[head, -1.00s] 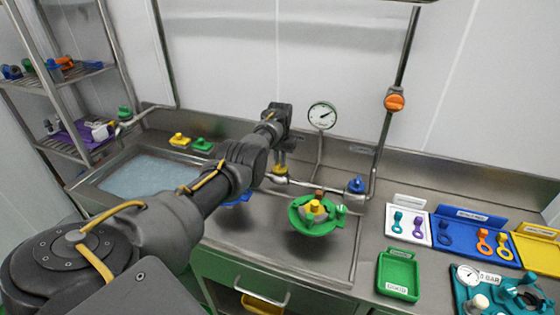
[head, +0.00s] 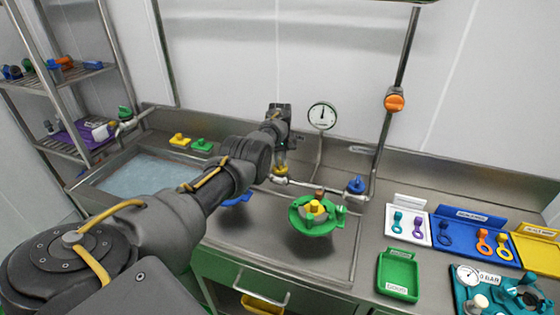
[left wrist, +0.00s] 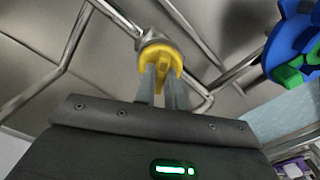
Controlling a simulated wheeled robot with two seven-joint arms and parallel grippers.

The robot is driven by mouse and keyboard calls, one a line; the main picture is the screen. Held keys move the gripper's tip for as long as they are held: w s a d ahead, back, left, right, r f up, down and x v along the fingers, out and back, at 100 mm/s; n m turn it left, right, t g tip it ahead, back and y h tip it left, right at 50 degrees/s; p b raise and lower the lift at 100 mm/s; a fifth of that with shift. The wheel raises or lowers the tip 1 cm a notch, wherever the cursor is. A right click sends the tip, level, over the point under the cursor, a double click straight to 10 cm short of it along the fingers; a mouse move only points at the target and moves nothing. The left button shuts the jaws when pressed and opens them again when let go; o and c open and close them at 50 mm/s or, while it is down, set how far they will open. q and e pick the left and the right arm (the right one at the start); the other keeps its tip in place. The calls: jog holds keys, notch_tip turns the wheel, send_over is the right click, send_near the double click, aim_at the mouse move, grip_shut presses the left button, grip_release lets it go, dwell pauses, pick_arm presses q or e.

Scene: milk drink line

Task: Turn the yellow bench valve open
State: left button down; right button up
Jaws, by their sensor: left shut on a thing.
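The yellow bench valve (head: 280,171) sits on the metal pipe along the back of the steel bench. My left gripper (head: 280,159) reaches down to it from above and hides part of it. In the left wrist view, the two fingers (left wrist: 163,82) are shut on the yellow valve handle (left wrist: 160,50), one on each side of its raised grip. A round white gauge (head: 322,116) stands on a pipe just right of the gripper. My right gripper is not in view.
A blue valve (head: 356,186) is on the pipe to the right, and an orange valve (head: 394,99) is on the upright pipe. A green wheel-shaped part (head: 316,221) with a yellow centre is in front. A water basin (head: 150,178) lies left. Trays fill the right side.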

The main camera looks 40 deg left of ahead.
pick_arm(q)
jog(key=n+b, duration=0.1)
jog(key=n, duration=0.4)
jog(key=shift+f+n, duration=0.1)
jog(key=shift+n, duration=0.2)
jog(key=n+b, duration=0.2)
jog(key=n, duration=0.2)
jog(key=shift+n+b, duration=0.65)
jog(key=shift+n, duration=0.55)
jog(key=c, duration=1.5)
grip_release()
jog(key=shift+o, duration=0.2)
jog(key=shift+r, duration=0.2)
